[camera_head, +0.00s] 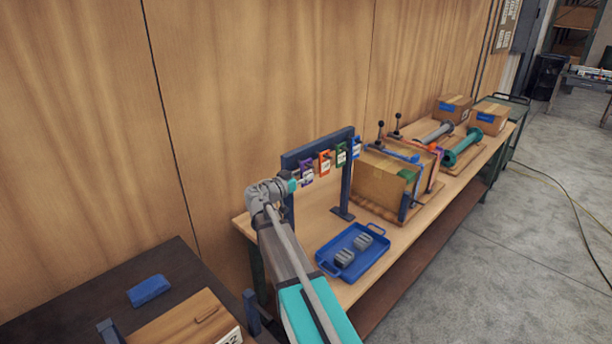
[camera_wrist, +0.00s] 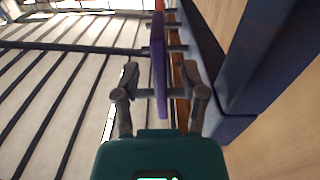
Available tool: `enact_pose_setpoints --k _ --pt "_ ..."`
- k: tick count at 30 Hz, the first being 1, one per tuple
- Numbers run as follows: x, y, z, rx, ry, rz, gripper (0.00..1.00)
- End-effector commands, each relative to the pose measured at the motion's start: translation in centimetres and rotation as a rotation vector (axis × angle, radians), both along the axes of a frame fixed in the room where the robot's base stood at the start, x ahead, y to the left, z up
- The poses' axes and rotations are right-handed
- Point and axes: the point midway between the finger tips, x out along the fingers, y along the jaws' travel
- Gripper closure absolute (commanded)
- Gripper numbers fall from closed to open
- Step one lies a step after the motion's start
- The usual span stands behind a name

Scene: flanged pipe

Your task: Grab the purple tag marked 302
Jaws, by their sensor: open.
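The purple tag (camera_head: 306,170) hangs at the left end of a row of tags on a dark blue rack (camera_head: 318,147). Its number is too small to read. In the wrist view the purple tag (camera_wrist: 158,62) shows edge-on, as a thin upright strip. My gripper (camera_wrist: 161,78) is open, with one finger on each side of the tag. A gap seems to show between each finger and the tag; contact cannot be told. In the head view my wrist is just left of the tag and hides part of the rack.
Orange (camera_head: 325,163), green (camera_head: 340,154) and blue (camera_head: 355,147) tags hang close to the right on the same rack. A blue tray (camera_head: 375,262) with grey blocks stands below on the bench. A wooden wall (camera_head: 270,80) is close behind the rack.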

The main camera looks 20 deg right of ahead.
Motion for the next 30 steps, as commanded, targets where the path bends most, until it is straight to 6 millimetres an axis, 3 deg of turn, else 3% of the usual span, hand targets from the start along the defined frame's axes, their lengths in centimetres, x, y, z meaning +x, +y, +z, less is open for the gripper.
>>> enact_pose_setpoints --k 9,26,27,30 --pt "1.2 -2.9 -0.2 0.000 0.000 0.000 0.46" --pt "1.2 -2.9 -0.3 0.000 0.000 0.002 0.46" --pt "1.2 -2.9 -0.3 0.000 0.000 0.002 0.48" --pt "1.2 -2.9 -0.3 0.000 0.000 0.002 0.66"
